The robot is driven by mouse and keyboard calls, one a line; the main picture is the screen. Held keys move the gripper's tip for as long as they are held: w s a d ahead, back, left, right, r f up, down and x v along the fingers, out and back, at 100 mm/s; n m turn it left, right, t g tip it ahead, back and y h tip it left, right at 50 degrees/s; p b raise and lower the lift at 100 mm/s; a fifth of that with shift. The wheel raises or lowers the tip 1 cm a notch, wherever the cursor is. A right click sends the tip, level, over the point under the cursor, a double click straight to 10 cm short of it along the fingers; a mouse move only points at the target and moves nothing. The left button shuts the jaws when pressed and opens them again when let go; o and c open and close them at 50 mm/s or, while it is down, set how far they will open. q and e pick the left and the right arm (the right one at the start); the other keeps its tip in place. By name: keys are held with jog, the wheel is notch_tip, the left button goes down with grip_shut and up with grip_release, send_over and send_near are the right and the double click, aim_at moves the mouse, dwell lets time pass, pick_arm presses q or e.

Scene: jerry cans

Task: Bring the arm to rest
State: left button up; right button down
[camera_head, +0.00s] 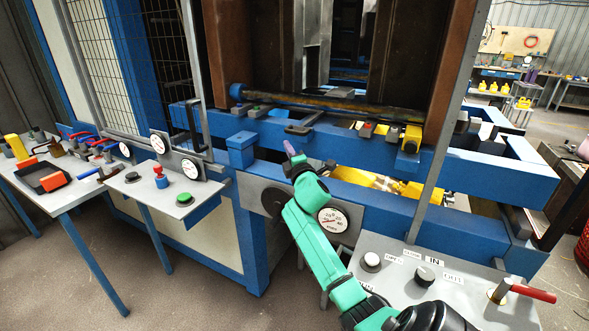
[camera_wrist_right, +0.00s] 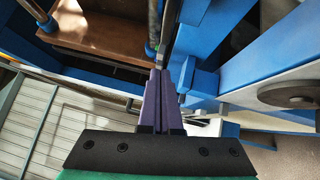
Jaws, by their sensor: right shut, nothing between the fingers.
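My right arm, green, reaches up from the bottom of the head view, and its gripper (camera_head: 290,150) is in front of the blue machine frame. In the right wrist view the purple fingers of the right gripper (camera_wrist_right: 168,75) are together, with nothing between them. The fingers point toward the blue frame and a brown panel (camera_wrist_right: 110,30); I cannot tell whether they touch anything. My left gripper is not in view.
A gauge (camera_head: 333,219) is beside my right forearm. A control panel (camera_head: 460,300) with knobs and a red-handled lever (camera_head: 532,293) stands at lower right. A small table (camera_head: 160,200) with buttons is at left. Yellow jerry cans (camera_head: 493,86) stand far back right.

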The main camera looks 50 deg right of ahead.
jog(key=d+b+v, duration=0.1)
jog(key=b+v, duration=0.1)
jog(key=v, duration=0.6)
jog(key=s+a+f+m+g+y, duration=0.2)
jog(key=s+a+f+m+g, duration=0.15)
jog(key=a+f, duration=0.45)
jog(key=s+a+f+m+g+y, duration=0.3)
jog(key=a+f+m+g, duration=0.1)
jog(key=f, duration=0.8)
jog(key=s+a+f+m+g+y, duration=0.2)
jog(key=s+a+f+g, duration=0.1)
jog(key=s+a+f, duration=0.3)
jog(key=s+a+f+m+g+y, duration=0.3)
jog(key=s+a+f, duration=0.1)
jog(key=s+a, duration=0.45)
notch_tip(320, 180, down, 21)
jog(key=g, duration=0.1)
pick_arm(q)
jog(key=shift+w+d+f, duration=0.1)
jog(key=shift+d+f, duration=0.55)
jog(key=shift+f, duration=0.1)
pick_arm(e)
jog(key=s+d+f+n+g, duration=0.1)
jog(key=s+d+f, duration=0.2)
jog(key=s+f, duration=1.2)
jog(key=s, duration=0.3)
jog(key=shift+f+h, duration=0.2)
jog(key=shift+h, duration=0.1)
